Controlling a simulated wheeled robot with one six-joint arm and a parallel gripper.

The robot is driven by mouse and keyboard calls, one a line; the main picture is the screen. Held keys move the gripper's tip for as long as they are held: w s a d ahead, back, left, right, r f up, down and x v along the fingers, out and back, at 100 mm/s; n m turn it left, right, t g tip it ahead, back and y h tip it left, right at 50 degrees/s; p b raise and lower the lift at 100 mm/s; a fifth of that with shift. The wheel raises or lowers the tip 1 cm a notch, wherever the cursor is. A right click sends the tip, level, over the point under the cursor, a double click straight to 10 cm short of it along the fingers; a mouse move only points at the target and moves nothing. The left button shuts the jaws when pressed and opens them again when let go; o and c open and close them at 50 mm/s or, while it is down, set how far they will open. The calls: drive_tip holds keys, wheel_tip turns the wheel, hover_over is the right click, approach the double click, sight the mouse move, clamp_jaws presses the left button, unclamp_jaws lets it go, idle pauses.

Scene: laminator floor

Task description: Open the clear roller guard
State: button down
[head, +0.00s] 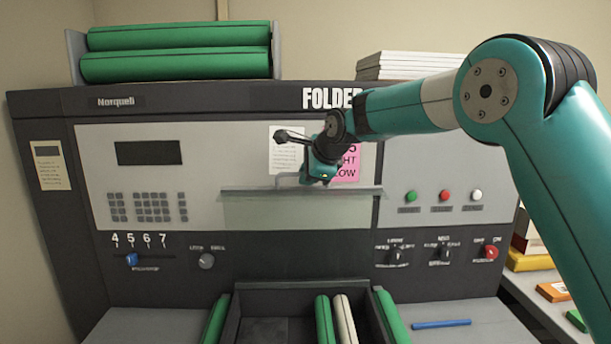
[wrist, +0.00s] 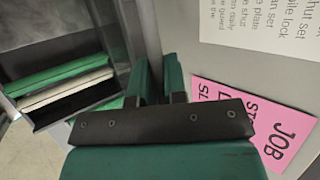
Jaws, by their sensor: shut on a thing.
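The clear roller guard (head: 260,212) is a pale see-through panel with a grey bar along its top edge, on the middle front of the folder machine. My gripper (head: 319,182) is at that top edge, right of the panel's middle, and is shut on the guard's edge or handle. The gripped part is mostly hidden by my gripper. In the wrist view my gripper's fingers (wrist: 158,82) are close together, with the grey machine face beside them. How far the guard is tilted is hard to tell.
Green and white rollers (head: 324,318) lie in the dark tray below, and also show in the wrist view (wrist: 62,82). A pink note (head: 347,165) hangs behind my gripper. Buttons (head: 444,196) are to the right. A blue rod (head: 441,324) lies on the right shelf.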

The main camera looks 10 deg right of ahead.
drive_tip(key=shift+w, duration=0.1)
idle(0.3)
drive_tip(key=c, duration=1.2)
unclamp_jaws()
drive_tip(key=shift+o, duration=0.2)
drive_tip(key=shift+f, duration=0.2)
drive_tip(key=shift+s, duration=0.2)
drive_tip(key=b+v, duration=0.5)
drive_tip(key=v, duration=1.2)
drive_tip(key=shift+r, duration=0.55)
drive_tip(key=shift+d, duration=0.1)
